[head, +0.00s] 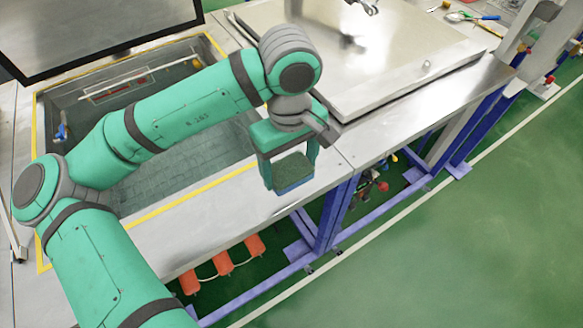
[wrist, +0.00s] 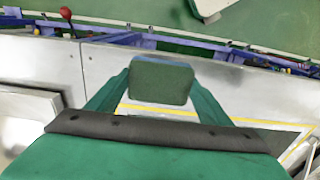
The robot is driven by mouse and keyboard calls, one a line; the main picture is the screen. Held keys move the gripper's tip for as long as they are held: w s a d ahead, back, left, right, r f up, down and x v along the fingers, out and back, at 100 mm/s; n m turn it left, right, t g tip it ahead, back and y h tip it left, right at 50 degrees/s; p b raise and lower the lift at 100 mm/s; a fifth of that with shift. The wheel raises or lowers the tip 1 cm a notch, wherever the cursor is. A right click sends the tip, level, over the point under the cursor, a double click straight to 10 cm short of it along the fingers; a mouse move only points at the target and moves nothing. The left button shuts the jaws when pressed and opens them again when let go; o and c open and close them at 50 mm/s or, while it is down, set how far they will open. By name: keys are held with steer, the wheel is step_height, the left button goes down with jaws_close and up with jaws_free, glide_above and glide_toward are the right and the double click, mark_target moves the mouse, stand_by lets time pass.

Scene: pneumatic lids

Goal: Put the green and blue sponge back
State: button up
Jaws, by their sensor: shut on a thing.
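The green and blue sponge (head: 293,170) is held between the fingers of my gripper (head: 290,163), over the front edge of the metal bench. Its green face is turned up and a blue layer shows along its lower edge. In the wrist view the sponge (wrist: 160,82) sits between the two green fingers of my gripper (wrist: 160,88), with a thin blue strip at its top. The gripper is shut on it. How high it is above the bench is hard to tell.
An open sunken basin (head: 190,160) with a yellow border lies at left, its lid (head: 90,25) raised. A closed metal lid (head: 400,60) lies at right. Orange floats (head: 222,263) hang below the bench front. Tools (head: 470,16) lie at the far right. Green floor (head: 470,250) is clear.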

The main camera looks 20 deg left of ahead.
mark_target(292, 163)
steer(key=w+f, duration=0.2)
steer(key=w+a+f, duration=0.1)
steer(key=w+f, duration=0.1)
steer(key=f, duration=0.1)
steer(key=shift+w+a+f, duration=0.15)
steer(key=shift+w+f, duration=0.15)
steer(key=shift+w, duration=0.05)
steer(key=f, duration=0.3)
steer(key=shift+w+a, duration=0.1)
steer(key=shift+w, duration=0.2)
steer(key=shift+s+f, duration=0.15)
steer(key=shift+f, duration=0.15)
steer(key=shift+f, duration=0.1)
steer(key=shift+f, duration=0.1)
steer(key=o, duration=1)
step_height(292, 163, up, 12)
steer(key=shift+r, duration=0.2)
